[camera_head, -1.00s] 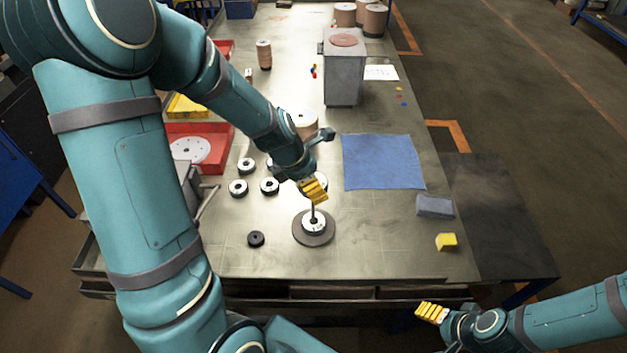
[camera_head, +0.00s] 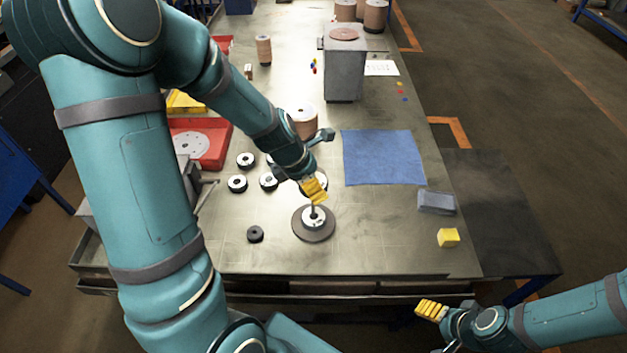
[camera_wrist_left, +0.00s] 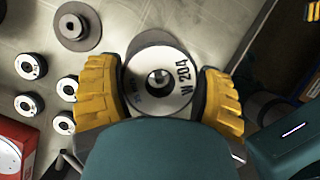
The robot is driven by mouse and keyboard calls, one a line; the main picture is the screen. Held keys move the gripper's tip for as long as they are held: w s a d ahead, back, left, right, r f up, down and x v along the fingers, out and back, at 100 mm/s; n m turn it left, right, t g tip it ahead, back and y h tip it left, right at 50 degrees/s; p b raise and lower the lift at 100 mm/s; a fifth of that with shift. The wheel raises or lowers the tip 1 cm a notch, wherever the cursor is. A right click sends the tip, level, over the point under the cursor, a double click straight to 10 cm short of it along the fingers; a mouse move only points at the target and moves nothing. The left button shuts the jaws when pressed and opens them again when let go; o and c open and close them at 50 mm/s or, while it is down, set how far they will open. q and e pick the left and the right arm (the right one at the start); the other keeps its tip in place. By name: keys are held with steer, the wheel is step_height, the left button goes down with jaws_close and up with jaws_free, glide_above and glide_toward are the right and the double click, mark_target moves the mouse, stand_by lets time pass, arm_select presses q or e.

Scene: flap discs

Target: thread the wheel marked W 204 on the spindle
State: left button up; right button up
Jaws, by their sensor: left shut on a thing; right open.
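The wheel marked W 204 (camera_wrist_left: 160,82) is white with dark lettering and a centre hole. My left gripper (camera_head: 316,193) is shut on it, with a yellow finger on either side in the left wrist view. In the head view the fingers mostly hide this wheel. The spindle (camera_head: 313,208) is a thin post just below the fingers, rising from a wide grey disc (camera_head: 300,230) with a white ring on it. Something grey shows in the wheel's hole; I cannot tell whether the post is inside it. My right gripper (camera_head: 431,310) is open and empty, off the table's front edge.
Several black-and-white wheels (camera_head: 237,183) lie left of the spindle, with a small black ring (camera_head: 255,233) nearer the front. A red tray (camera_head: 219,148) stands at the left. A blue mat (camera_head: 384,158), grey block (camera_head: 436,202) and yellow block (camera_head: 448,237) lie at the right.

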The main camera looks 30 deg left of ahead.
stand_by(0.3)
arm_select(q)
steer(key=shift+f, duration=0.15)
steer(key=shift+f+b, duration=3)
steer(key=shift+f, duration=0.5)
steer(key=o, duration=1.3)
steer(key=shift+r, duration=0.15)
steer(key=v, duration=1.2)
